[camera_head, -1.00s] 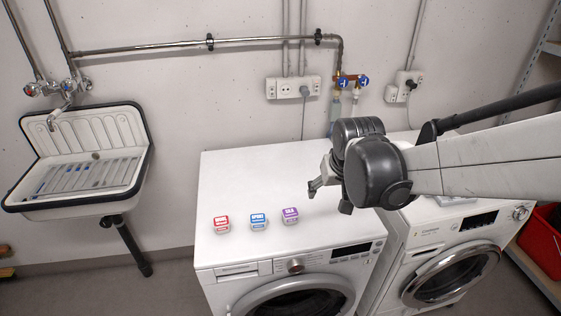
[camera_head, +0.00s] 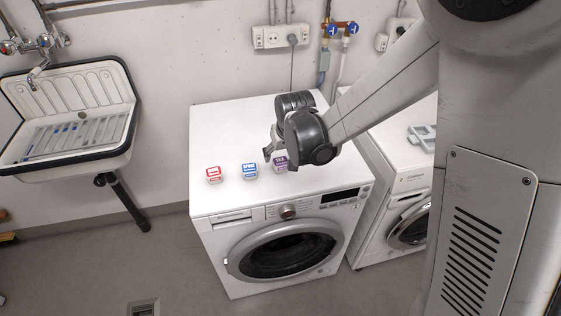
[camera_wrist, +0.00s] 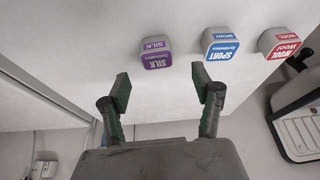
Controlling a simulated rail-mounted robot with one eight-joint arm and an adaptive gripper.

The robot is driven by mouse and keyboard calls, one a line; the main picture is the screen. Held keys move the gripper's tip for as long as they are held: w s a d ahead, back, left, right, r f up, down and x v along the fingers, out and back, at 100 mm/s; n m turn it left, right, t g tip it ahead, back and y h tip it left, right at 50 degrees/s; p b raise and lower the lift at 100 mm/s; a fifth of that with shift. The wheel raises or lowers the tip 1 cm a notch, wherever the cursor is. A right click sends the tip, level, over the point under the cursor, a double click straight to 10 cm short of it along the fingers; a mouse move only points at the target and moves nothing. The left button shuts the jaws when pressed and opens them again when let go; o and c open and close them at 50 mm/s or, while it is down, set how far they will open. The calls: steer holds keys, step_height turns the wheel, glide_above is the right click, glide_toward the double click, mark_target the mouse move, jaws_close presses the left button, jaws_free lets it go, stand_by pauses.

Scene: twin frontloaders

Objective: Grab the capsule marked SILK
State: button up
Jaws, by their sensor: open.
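The purple capsule marked SILK (camera_wrist: 156,54) sits on top of the left washing machine, seen upside down in the wrist view. It also shows in the head view (camera_head: 280,163), partly hidden by my gripper. A blue SPORT capsule (camera_head: 249,170) and a red WOOL capsule (camera_head: 213,174) stand in a row to its left. My gripper (camera_wrist: 160,87) is open and empty. In the wrist view its fingertips lie to either side of the SILK capsule and short of it, with a gap between. In the head view my gripper (camera_head: 272,151) is just behind the SILK capsule.
The left washing machine (camera_head: 222,125) has a mostly bare white top. A second washing machine (camera_head: 402,165) stands to the right, with a grey tray (camera_head: 420,138) on it. A sink (camera_head: 75,95) hangs on the wall at left. Pipes and an outlet are behind.

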mark_target(281, 161)
steer(key=shift+d+p+x, duration=0.1)
steer(key=shift+p+x, duration=0.05)
steer(key=shift+x, duration=1.45)
steer(key=shift+d+p+x, duration=0.15)
steer(key=shift+x, duration=1.5)
steer(key=shift+w, duration=0.1)
steer(key=c, duration=1.1)
steer(key=shift+r, duration=0.1)
steer(key=shift+c, duration=0.2)
